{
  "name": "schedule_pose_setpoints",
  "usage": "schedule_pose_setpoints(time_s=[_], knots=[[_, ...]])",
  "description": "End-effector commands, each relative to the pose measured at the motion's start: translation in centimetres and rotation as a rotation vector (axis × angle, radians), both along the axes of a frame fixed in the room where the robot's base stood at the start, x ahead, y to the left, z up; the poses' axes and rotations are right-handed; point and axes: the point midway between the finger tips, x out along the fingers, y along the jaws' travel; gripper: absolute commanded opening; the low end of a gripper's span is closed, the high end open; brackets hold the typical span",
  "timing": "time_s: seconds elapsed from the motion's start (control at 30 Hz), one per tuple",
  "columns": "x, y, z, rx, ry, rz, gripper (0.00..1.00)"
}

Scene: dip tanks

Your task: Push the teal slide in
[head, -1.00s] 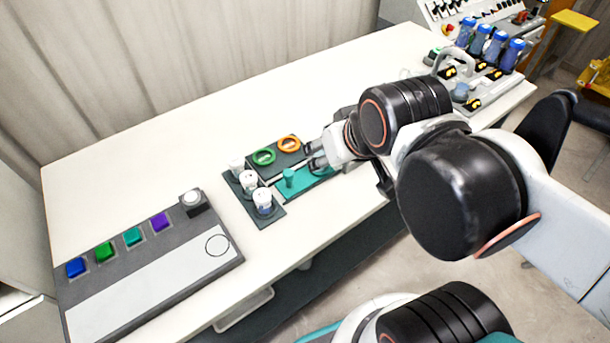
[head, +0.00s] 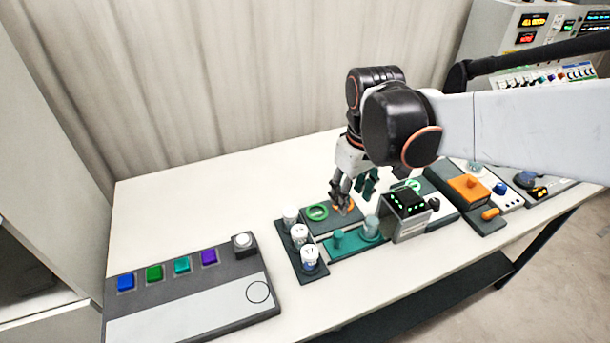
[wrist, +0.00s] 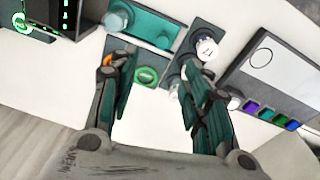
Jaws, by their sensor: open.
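The teal slide (head: 355,245) is a flat teal strip on the table. A teal peg (head: 338,238) stands near its left end and a pale teal cylinder (head: 371,226) near its right end. In the wrist view the teal slide (wrist: 146,24) lies at the top, beyond my fingertips. My gripper (head: 355,190) points down behind the slide, near the orange ring, with nothing between its fingers. In the wrist view my gripper (wrist: 155,65) is spread wide, the green ring lying between its fingers. I cannot tell its exact height above the table.
A green ring (head: 317,212) and an orange ring (head: 343,204) sit on a dark plate behind the slide. White-capped jars (head: 299,234) stand at its left. A box with green lights (head: 407,202) stands close at its right. A button panel (head: 190,290) is further left.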

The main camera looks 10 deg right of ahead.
Motion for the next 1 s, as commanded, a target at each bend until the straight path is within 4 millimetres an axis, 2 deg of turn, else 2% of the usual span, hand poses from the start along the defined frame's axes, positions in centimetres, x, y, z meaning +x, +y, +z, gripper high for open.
schedule_pose_setpoints(time_s=[0.03, 0.17, 0.47, 1.0], knots=[[0.8, 0.3, -0.3, -0.004, 0.025, 0.022, 0.44], [1.7, 0.8, -1.1, -0.010, 0.075, 0.065, 0.44], [2.1, 1.0, -3.0, -0.013, 0.103, 0.089, 0.44], [2.1, 1.0, -12.9, -0.014, 0.102, 0.087, 0.44]])
